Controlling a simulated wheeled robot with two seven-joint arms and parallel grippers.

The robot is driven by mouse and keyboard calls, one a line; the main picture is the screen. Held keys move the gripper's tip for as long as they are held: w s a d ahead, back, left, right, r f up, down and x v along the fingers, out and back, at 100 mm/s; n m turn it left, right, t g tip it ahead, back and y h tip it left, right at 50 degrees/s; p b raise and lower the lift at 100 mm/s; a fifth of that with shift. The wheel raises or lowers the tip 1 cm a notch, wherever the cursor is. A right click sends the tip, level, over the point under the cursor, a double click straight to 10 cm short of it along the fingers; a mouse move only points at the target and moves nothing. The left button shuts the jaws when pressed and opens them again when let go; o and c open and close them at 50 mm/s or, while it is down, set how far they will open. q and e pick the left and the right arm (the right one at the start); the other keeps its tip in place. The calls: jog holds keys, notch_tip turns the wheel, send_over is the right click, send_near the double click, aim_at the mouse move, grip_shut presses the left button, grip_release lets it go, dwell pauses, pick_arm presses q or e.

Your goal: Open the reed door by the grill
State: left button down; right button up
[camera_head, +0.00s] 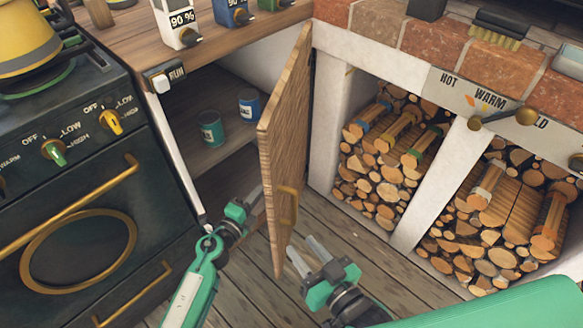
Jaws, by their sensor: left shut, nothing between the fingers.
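The wooden door (287,130) with a brass handle (288,207) stands swung out from its cabinet, seen nearly edge-on. The cabinet's inside shows to its left. My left gripper (256,196) is shut and empty at the door's inner side, its tips close to the door's free edge; I cannot tell if they touch. My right gripper (305,252) is on the handle side, below and right of the handle. Its two fingers are apart and hold nothing.
The cabinet shelf holds a teal can (211,130) and a blue can (249,104). A dark stove (75,190) stands at left. Brick-topped cubbies full of logs (385,165) stand at right. Bare plank floor (335,225) lies between door and cubbies.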

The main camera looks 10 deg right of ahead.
pick_arm(q)
jog(key=shift+d, duration=0.1)
jog(key=d, duration=0.1)
jog(key=s+d, duration=0.1)
jog(key=shift+s+d, duration=0.15)
jog(key=shift+d, duration=0.2)
jog(key=shift+a, duration=0.1)
dwell(0.4)
jog(key=a, duration=0.1)
jog(key=w+a, duration=0.1)
jog(key=a, duration=0.2)
jog(key=shift+w+a, duration=0.25)
jog(key=shift+a, duration=0.05)
dwell(0.3)
